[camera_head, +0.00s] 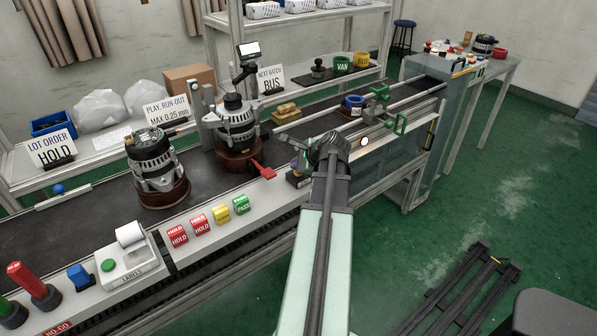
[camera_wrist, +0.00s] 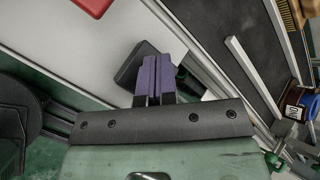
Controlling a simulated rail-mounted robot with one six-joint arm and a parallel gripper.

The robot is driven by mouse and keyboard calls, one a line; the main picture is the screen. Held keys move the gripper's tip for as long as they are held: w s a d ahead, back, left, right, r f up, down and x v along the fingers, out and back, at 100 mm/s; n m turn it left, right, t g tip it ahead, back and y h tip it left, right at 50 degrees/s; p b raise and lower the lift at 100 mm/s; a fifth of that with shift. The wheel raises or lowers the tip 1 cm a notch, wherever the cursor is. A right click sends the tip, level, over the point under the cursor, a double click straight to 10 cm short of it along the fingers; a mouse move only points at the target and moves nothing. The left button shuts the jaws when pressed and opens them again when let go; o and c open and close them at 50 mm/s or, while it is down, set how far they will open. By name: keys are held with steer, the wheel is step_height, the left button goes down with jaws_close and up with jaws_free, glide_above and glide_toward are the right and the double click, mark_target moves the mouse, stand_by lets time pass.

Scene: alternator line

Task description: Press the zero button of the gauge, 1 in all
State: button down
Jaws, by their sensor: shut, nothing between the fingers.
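A gauge with a small display (camera_head: 249,50) stands on a dark post above the alternator (camera_head: 237,122) on the round brown base. I cannot make out its zero button. My gripper (camera_head: 299,160) is in front of the bench, over the front ledge to the right of the red lever. In the wrist view its purple fingers (camera_wrist: 153,78) are together and empty. A small dark box (camera_head: 299,180) sits on the ledge just below the fingers; a dark block (camera_wrist: 137,66) shows right beside the fingertips in the wrist view. Whether they touch, I cannot tell.
A second alternator (camera_head: 155,168) stands at the left. A red lever (camera_head: 263,170) and several coloured HOLD and PASS blocks (camera_head: 200,225) line the front ledge. A label printer (camera_head: 130,256) is further left. Green clamps (camera_head: 380,92) and rails are at the right.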

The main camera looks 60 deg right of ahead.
steer(key=shift+f, duration=0.25)
stand_by(0.4)
steer(key=shift+r+p, duration=0.85)
steer(key=shift+r, duration=0.15)
step_height(320, 180, up, 5)
steer(key=p, duration=0.5)
